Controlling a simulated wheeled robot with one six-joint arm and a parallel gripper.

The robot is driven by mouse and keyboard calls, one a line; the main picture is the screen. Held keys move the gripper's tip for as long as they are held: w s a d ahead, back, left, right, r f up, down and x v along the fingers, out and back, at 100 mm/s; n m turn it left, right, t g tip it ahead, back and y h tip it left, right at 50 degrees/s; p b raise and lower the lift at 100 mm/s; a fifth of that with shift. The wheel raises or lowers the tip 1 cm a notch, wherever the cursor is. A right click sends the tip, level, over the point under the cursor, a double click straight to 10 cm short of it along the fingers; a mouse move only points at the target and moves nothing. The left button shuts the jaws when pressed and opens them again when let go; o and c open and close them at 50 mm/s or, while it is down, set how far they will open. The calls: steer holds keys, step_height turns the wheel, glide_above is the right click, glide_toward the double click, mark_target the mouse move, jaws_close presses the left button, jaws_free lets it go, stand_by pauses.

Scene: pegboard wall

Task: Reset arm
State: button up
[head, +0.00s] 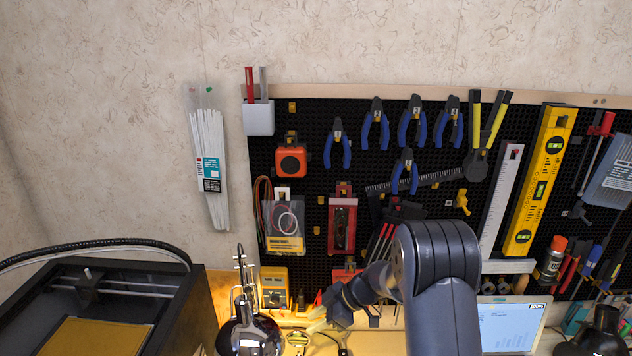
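My arm rises in the lower middle of the head view, with its thick dark upper part in front of the pegboard (262,150). It bends left and down to my gripper (312,326), which is low in the picture near the bench, between the chrome lamp (250,332) and the board's lower edge. The gripper is small and partly lost against the bright bench, so its fingers are not clear. I see no held object clearly.
Pliers (338,145), an orange tape measure (291,160) and a yellow level (541,180) hang on the board. A yellow multimeter (274,287) is near the gripper. A black-framed machine (185,310) stands left, a tablet (512,325) right. The upper wall is clear.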

mark_target(298, 332)
steer(key=p+x, duration=0.1)
steer(key=x, duration=0.6)
steer(key=shift+s+a+p, duration=0.15)
steer(key=shift+p, duration=0.25)
steer(key=shift+s+f+n+t, duration=0.1)
steer(key=shift+s+n+t, duration=0.35)
steer(key=shift+t, duration=0.25)
